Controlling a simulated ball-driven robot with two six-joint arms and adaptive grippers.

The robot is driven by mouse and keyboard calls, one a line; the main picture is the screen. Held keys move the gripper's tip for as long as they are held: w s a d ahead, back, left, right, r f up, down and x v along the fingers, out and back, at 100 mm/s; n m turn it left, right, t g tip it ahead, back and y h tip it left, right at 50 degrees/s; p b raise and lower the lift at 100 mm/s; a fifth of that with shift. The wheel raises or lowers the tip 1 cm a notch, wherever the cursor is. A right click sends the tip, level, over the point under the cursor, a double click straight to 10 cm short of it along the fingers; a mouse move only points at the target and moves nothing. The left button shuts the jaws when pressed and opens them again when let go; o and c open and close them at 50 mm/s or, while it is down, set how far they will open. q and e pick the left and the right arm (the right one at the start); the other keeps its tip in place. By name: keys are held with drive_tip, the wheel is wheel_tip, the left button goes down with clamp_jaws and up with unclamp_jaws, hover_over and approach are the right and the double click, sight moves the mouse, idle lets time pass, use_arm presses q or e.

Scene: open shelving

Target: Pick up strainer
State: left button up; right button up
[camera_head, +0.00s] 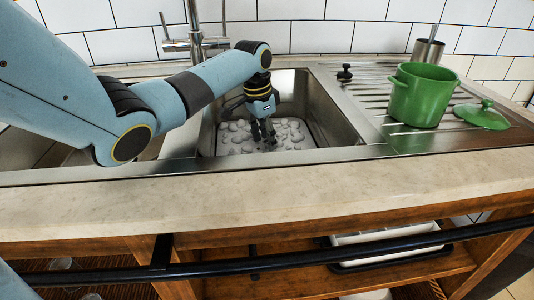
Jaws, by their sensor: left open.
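A small black knobbed piece (344,73), which looks like the strainer, sits at the left end of the steel drainboard, beside the sink's right rim. My left gripper (263,134) hangs pointing down inside the sink basin (325,115), left of and lower in the picture than the black piece, clearly apart from it. Its fingers are open, and I see nothing held between them. Below the fingers is a pale mat with rounded bumps (290,135) on the basin floor; I cannot tell whether they touch it. My right gripper is not in view.
A green pot (422,94) stands on the drainboard (375,100), with its green lid (482,115) to the right. A metal cup (428,50) stands behind. The faucet (196,40) rises behind the sink. The front counter (300,195) is clear, with a black rail (330,258) below.

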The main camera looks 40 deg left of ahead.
use_arm(q)
drive_tip(key=shift+w+f, duration=0.1)
drive_tip(key=shift+f, duration=0.45)
drive_tip(key=shift+r, duration=0.1)
clamp_jaws()
